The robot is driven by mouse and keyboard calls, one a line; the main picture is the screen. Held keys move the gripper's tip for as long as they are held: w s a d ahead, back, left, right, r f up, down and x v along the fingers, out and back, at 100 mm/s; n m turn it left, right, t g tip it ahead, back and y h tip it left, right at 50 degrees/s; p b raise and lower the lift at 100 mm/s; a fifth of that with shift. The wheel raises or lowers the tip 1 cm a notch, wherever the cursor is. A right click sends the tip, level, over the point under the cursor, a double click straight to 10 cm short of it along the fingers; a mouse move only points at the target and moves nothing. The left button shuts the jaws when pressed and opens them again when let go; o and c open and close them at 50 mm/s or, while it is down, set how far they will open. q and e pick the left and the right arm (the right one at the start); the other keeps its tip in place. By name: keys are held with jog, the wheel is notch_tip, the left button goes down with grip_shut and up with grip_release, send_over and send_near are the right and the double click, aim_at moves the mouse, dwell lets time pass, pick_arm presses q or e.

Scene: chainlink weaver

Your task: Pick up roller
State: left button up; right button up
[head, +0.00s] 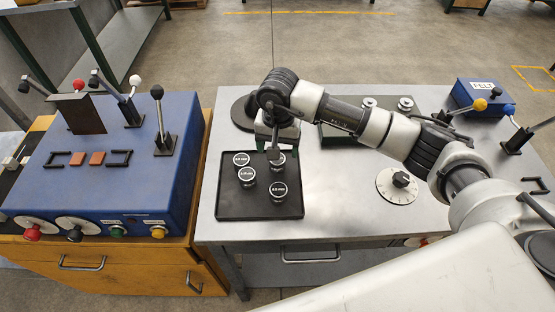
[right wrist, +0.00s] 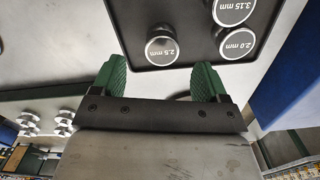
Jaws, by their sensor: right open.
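Several short cylindrical rollers with white labelled tops stand upright on a black tray (head: 232,205). The far-right roller (head: 279,164) is partly covered by my gripper in the head view. In the right wrist view the 2.5 mm roller (right wrist: 162,47) stands near a tray corner, with the 2.0 mm roller (right wrist: 237,43) and the 3.15 mm roller (right wrist: 231,10) to its right. My right gripper (right wrist: 160,76) is open and empty, its green fingers spread to either side just short of the 2.5 mm roller. My left gripper is not in view.
A blue machine (head: 125,190) with levers and knobs stands left of the metal table (head: 330,205). A dark tray (head: 335,135) with white spools (head: 405,104) lies behind my right arm. A dial (head: 398,183) and a blue FELT box (head: 482,98) are to the right.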

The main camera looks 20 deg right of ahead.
jog(key=shift+f, duration=0.4)
notch_tip(320, 180, down, 5)
jog(key=p, duration=0.2)
jog(key=shift+a+p, duration=0.1)
jog(key=shift+p, duration=0.2)
jog(key=shift+f, duration=0.2)
jog(key=shift+w, duration=0.1)
jog(key=c, duration=1.2)
jog(key=shift+r, duration=0.1)
jog(key=shift+c, duration=0.2)
jog(key=shift+r+b, duration=0.4)
jog(key=shift+r, duration=0.1)
notch_tip(320, 180, up, 3)
jog(key=shift+b, duration=0.8)
jog(key=s+d+r+b, duration=0.3)
jog(key=s+d+r, duration=0.4)
jog(key=s, duration=0.2)
jog(key=shift+s, duration=0.2)
